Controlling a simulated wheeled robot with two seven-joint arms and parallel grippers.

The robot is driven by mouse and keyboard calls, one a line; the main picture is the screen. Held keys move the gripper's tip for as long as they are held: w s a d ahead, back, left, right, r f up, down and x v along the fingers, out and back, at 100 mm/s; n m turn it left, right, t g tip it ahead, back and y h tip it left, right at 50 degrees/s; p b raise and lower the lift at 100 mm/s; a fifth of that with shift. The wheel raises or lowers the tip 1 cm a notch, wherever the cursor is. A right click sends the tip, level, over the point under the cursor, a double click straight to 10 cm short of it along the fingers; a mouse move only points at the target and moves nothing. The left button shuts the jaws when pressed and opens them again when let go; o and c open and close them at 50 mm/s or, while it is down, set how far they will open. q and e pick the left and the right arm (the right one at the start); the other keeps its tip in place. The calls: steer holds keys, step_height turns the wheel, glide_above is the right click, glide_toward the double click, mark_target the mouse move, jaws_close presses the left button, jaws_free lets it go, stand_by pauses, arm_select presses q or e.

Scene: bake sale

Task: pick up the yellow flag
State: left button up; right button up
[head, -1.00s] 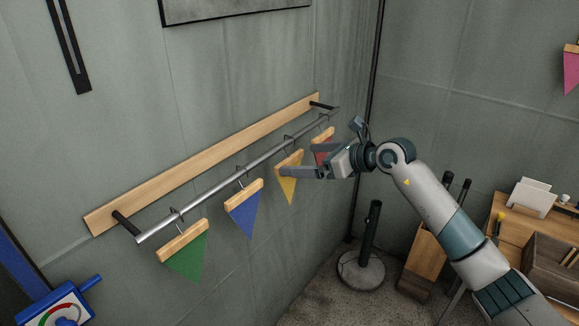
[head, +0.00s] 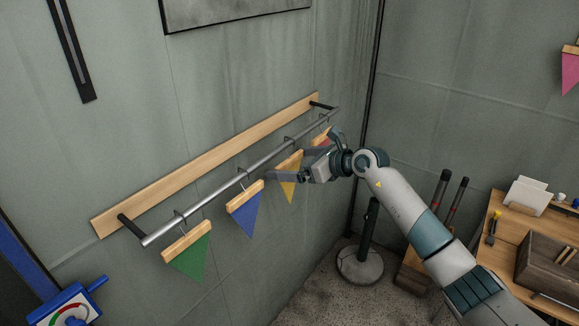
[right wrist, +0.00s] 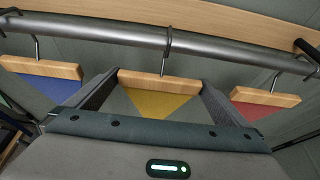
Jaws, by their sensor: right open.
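The yellow flag (head: 289,190) is a triangle under a wooden bar, hanging by a hook from the metal rail (head: 262,163). It is between the blue flag (head: 246,219) and the red flag (head: 320,141), which my right arm partly hides. My right gripper (head: 287,165) is open at the yellow flag. In the right wrist view, its two fingers (right wrist: 158,80) stand on either side of the yellow flag (right wrist: 160,103), near the ends of its wooden bar. The gripper body hides the flag's lower tip there. I cannot see my left gripper.
A green flag (head: 189,258) hangs at the near end of the rail. A wooden board (head: 205,166) is fixed to the wall behind the rail. A post with a round base (head: 360,265) stands on the floor, and a wooden desk (head: 497,232) is at the right.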

steer(key=shift+w+a+f, duration=0.2)
steer(key=shift+a, duration=0.1)
steer(key=c, duration=0.7)
steer(key=shift+r, duration=0.1)
